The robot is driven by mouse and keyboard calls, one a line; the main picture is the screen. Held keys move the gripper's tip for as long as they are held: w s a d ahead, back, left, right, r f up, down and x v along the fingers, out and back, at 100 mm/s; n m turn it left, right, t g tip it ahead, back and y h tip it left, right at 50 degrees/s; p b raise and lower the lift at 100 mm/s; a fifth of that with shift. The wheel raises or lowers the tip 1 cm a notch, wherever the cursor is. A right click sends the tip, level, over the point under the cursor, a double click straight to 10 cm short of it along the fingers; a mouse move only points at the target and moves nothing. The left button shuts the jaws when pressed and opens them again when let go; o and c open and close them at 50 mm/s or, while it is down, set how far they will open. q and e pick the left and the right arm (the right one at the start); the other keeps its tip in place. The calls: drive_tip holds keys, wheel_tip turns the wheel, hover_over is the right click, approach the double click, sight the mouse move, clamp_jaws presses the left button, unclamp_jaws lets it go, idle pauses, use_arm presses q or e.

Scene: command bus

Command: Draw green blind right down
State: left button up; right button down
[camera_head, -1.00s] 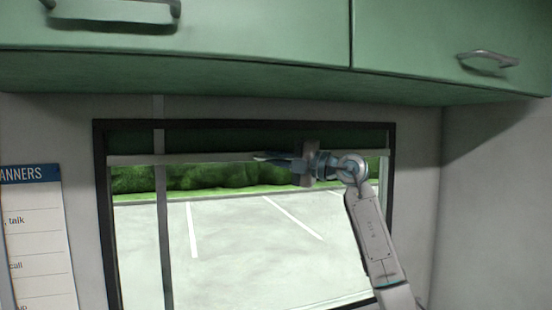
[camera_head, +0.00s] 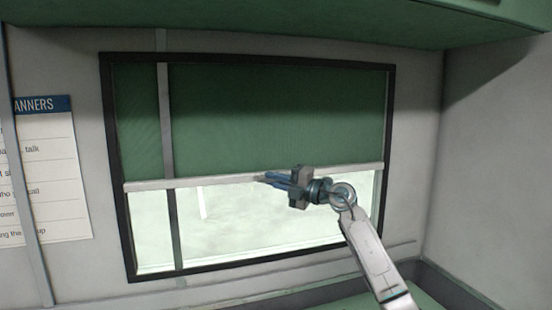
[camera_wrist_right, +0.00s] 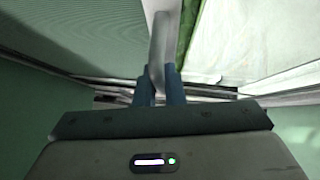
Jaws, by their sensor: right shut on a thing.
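The green blind (camera_head: 280,115) hangs over the upper part of the window in the head view, covering more than half of it. Its pale bottom bar (camera_head: 220,180) runs across the window, slightly tilted, with bare glass below. My right gripper (camera_head: 265,179) is at the middle of the bar and shut on it. In the right wrist view the blue fingers (camera_wrist_right: 160,85) close around the pale bar (camera_wrist_right: 160,45), with the green blind (camera_wrist_right: 80,40) on the left. My left gripper is not in view.
A dark frame (camera_head: 391,120) surrounds the window. A vertical grey strip (camera_head: 166,110) stands in front of its left part. Green cabinets (camera_head: 270,22) hang above. A poster (camera_head: 50,170) is on the left wall, and a ledge lies below the window.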

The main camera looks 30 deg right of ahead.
wheel_tip(320, 180, down, 15)
drive_tip(key=b, duration=0.4)
drive_tip(key=shift+f+b, duration=0.15)
drive_tip(key=shift+b, duration=0.15)
drive_tip(key=c, duration=1.5)
unclamp_jaws()
